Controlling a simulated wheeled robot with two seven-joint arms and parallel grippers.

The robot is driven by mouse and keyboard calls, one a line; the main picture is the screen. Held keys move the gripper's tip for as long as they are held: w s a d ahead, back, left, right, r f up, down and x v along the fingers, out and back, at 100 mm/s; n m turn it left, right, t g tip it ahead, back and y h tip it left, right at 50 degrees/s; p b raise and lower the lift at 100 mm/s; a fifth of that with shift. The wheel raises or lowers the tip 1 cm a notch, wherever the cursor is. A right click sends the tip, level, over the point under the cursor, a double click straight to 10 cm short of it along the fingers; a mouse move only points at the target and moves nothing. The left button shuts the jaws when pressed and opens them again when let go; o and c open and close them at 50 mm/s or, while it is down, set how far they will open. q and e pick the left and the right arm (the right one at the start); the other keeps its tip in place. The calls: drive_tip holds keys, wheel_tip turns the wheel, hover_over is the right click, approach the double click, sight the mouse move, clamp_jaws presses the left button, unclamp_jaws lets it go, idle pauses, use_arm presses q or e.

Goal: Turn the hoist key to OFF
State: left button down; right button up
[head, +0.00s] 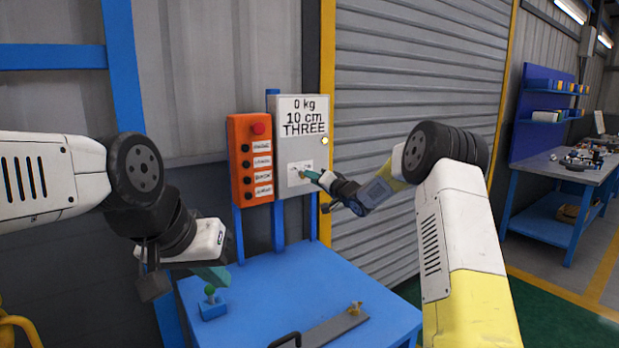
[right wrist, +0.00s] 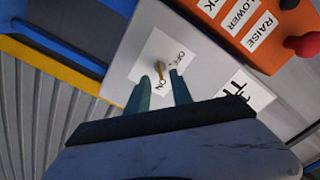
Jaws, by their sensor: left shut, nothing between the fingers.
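The brass hoist key (right wrist: 160,68) sticks out of a white plate marked OFF and ON in the right wrist view. The plate (head: 292,179) is low on the grey panel (head: 315,150), which reads "0 kg, 10 cm, THREE". My right gripper (head: 314,175) is at the plate, and its green fingers (right wrist: 161,88) are apart, one on each side of the key. I see gaps between fingers and key. The key's exact pointing is hard to tell. My left gripper (head: 218,278) is shut and empty above the blue table's left side.
An orange box (head: 247,160) with a red button stands left of the panel. A workbench (head: 570,165) stands far right.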

drive_tip(key=x, duration=0.3)
drive_tip(key=shift+w+a, duration=0.1)
drive_tip(key=shift+w, duration=0.05)
drive_tip(key=shift+c, duration=0.2)
clamp_jaws()
